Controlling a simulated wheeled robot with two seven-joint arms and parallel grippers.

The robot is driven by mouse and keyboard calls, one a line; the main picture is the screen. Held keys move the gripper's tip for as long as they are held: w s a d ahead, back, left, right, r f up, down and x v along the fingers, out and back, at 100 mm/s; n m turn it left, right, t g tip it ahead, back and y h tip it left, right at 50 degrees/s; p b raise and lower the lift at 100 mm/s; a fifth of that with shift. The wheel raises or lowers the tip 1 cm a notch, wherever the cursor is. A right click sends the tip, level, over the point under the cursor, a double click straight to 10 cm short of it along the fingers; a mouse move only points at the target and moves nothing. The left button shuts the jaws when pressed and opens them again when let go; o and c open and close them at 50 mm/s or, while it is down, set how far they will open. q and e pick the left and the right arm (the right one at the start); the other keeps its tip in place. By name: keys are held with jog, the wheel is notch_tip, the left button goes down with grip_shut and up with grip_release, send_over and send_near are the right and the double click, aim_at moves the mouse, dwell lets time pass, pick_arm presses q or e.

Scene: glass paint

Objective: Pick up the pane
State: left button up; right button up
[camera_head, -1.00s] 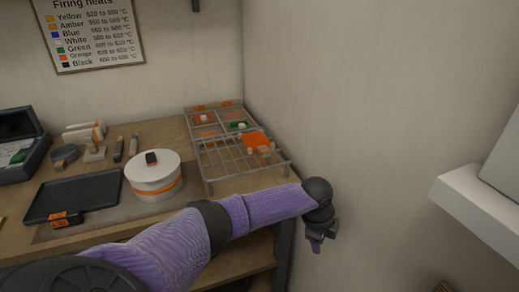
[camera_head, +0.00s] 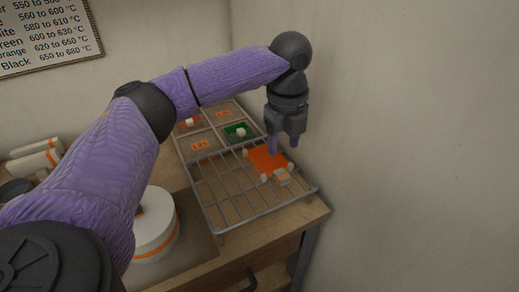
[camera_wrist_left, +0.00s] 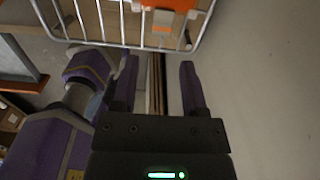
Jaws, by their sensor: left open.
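The orange pane (camera_head: 263,160) lies flat on the right part of a wire rack (camera_head: 265,212), with small pale blocks around its edges. Part of what looks like the same pane shows at the top of the left wrist view (camera_wrist_left: 172,4). My left gripper (camera_head: 283,146) points down near the pane's right side in the head view, its fingers apart and empty. In the left wrist view the two fingers (camera_wrist_left: 158,66) have nothing between them, and the rack lies beyond their tips. I cannot tell the exact height above the rack. My right gripper is not in view.
A wall (camera_head: 410,150) stands close to the right of the rack and gripper. A tray with compartments (camera_head: 213,138) behind holds a green piece (camera_head: 239,131). A white round pot (camera_head: 155,225) stands to the left, partly behind my arm.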

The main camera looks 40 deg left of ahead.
aim_at(282, 174)
pick_arm(q)
jog(key=f+b, duration=0.1)
jog(key=f, duration=0.1)
jog(key=f+b, duration=0.1)
jog(key=f, duration=0.2)
jog(key=f+b, duration=0.1)
jog(key=f, duration=0.2)
jog(key=shift+w+a+f, duration=0.1)
jog(key=shift+w+f, duration=0.05)
jog(key=shift+w, duration=0.1)
jog(key=shift+f, duration=0.3)
jog(key=shift+r, duration=0.1)
jog(key=shift+c, duration=0.7)
grip_shut()
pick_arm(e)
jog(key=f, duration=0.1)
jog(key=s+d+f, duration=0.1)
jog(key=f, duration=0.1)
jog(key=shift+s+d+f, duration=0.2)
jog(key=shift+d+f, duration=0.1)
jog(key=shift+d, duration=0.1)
